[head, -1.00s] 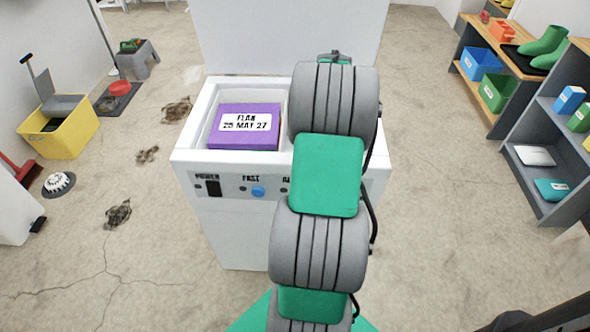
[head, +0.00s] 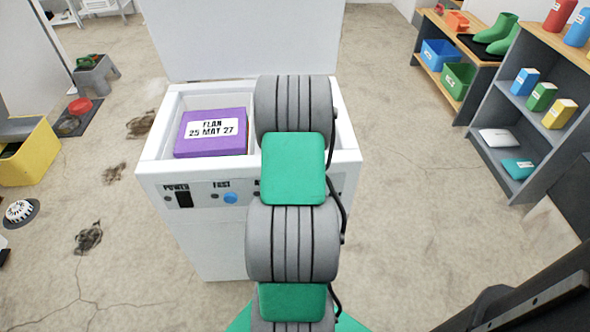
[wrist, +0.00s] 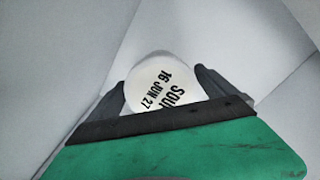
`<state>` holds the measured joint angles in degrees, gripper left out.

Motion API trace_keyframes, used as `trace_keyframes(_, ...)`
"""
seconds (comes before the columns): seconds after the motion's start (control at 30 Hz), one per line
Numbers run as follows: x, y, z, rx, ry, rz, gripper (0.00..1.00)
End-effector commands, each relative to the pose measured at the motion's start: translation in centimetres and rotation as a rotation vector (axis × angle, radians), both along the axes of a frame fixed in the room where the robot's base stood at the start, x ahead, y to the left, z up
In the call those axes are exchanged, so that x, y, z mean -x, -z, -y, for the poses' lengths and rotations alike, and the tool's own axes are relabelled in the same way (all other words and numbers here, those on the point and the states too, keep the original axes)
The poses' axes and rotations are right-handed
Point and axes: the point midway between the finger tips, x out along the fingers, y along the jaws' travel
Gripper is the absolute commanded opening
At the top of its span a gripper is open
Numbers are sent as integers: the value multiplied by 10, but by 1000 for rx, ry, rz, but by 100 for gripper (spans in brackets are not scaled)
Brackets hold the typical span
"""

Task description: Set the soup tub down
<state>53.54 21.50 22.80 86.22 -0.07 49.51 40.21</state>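The soup tub (wrist: 163,82) shows in the wrist view as a round white lid marked SOUP 16 JUN 27. The fingers of my gripper (wrist: 162,92) lie on both sides of it and appear closed against it. Pale walls surround it in the wrist view; whether its base touches a surface is hidden. In the head view my arm reaches over the right part of an open white chest freezer (head: 190,167), and hides the gripper and tub.
A purple box (head: 209,147) labelled FLAN 25 MAY 27 sits in the freezer's left compartment. The raised lid (head: 240,40) stands behind. A grey shelf (head: 500,100) with cartons stands at right, a yellow crate (head: 38,160) at left. The floor between freezer and shelf is clear.

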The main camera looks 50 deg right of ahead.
Motion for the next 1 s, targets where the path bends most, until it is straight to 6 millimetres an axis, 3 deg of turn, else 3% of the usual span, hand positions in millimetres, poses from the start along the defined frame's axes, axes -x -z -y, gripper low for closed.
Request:
trace_keyframes(0.27, 0, -1, 0, 1, 0, 0, 100)
trace_keyframes(0.37, -1, -11, 1, 3, 0, 2, 100)
trace_keyframes(0.73, 0, -99, 1, 2, 0, 2, 100)
trace_keyframes(0.83, 0, -114, 0, 1, 0, 1, 100)
trace_keyframes(1.0, 0, -124, 0, 0, 0, 0, 100)
